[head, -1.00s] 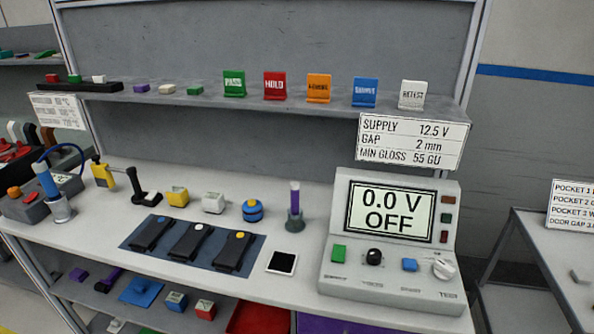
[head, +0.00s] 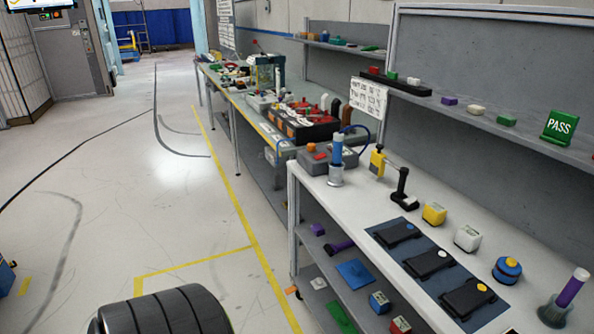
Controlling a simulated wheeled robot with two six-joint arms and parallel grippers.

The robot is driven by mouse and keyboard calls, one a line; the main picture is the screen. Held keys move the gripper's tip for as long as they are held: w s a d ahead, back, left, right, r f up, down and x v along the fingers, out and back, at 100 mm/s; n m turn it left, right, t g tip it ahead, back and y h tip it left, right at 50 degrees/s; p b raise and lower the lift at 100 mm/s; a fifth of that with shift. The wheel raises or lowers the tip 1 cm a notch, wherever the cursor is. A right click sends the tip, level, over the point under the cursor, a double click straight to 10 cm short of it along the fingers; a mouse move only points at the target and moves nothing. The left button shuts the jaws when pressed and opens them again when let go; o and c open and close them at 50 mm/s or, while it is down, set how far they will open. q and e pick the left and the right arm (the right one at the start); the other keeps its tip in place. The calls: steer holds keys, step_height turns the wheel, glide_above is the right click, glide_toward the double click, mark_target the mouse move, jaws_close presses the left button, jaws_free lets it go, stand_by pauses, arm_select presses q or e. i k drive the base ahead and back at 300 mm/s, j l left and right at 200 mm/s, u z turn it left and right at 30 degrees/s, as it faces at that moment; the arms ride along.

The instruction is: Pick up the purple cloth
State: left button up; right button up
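I cannot make out for certain which purple thing is the cloth. A small purple piece (head: 449,100) lies on the upper shelf, beside a white and a green piece. Another small purple piece (head: 317,229) lies on the lower shelf under the bench, next to a longer purple item (head: 340,247). Neither of my grippers is in view.
The benchtop (head: 340,195) holds a blue tool in a holder (head: 337,158), a dark blue mat (head: 425,250) with black modules, and yellow and white blocks. A blue flat piece (head: 355,273) lies on the lower shelf. Open floor (head: 150,200) lies left.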

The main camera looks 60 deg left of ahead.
mark_target(318, 230)
steer(key=u, duration=3.6)
steer(key=z, duration=2)
steer(key=i+j+z, duration=0.25)
steer(key=z, duration=0.2)
steer(key=i+j+z, duration=0.15)
steer(key=j+z, duration=0.35)
steer(key=l, duration=0.15)
